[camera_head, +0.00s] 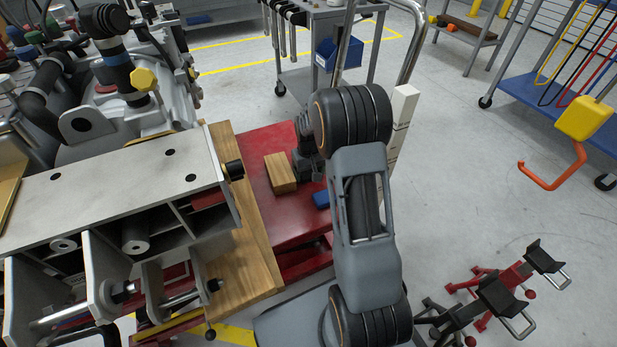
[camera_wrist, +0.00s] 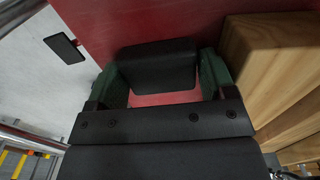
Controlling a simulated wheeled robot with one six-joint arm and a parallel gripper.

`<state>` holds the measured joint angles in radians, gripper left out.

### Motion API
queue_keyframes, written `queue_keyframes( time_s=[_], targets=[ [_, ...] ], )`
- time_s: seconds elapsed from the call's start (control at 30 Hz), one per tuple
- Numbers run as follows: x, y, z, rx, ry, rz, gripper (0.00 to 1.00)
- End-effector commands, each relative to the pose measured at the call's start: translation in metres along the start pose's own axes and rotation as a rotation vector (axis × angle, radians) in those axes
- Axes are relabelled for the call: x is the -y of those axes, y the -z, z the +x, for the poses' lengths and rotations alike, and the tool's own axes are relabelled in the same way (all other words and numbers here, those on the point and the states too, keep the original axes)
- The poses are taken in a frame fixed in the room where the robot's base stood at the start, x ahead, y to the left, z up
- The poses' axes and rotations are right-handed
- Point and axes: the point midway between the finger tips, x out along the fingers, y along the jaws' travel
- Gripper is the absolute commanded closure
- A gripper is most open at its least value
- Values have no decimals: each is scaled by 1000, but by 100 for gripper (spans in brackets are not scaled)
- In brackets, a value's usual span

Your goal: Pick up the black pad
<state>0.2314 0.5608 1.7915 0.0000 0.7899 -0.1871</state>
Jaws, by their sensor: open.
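The black pad (camera_wrist: 155,65) lies on the red surface (camera_wrist: 90,25) in the wrist view, a dark block with rounded edges. My gripper (camera_wrist: 160,84) is open, with one dark green finger at each side of the pad. Whether the fingers touch it, I cannot tell. In the head view my gripper (camera_head: 306,165) is low over the red surface, beside a wooden block. The pad cannot be made out there apart from the dark gripper.
The wooden block (camera_head: 281,173) stands close to my gripper; it also shows at the right of the wrist view (camera_wrist: 270,60). A blue item (camera_head: 321,199) lies nearby on the red surface. The metal fixture (camera_head: 110,195) on its wooden board is to the left.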

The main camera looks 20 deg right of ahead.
Motion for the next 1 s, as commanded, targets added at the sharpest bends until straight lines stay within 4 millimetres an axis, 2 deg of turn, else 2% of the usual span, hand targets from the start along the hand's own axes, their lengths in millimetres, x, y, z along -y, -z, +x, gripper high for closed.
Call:
queue_keyframes(
  time_s=[0.17,0.5,0.77,1.0],
  targets=[
    [0,0,-1,-1,0,0,24],
    [0,0,-1,-1,0,0,55],
    [0,0,-3,-1,0,0,55],
    [0,1,-24,-4,-1,0,55]
  ],
)
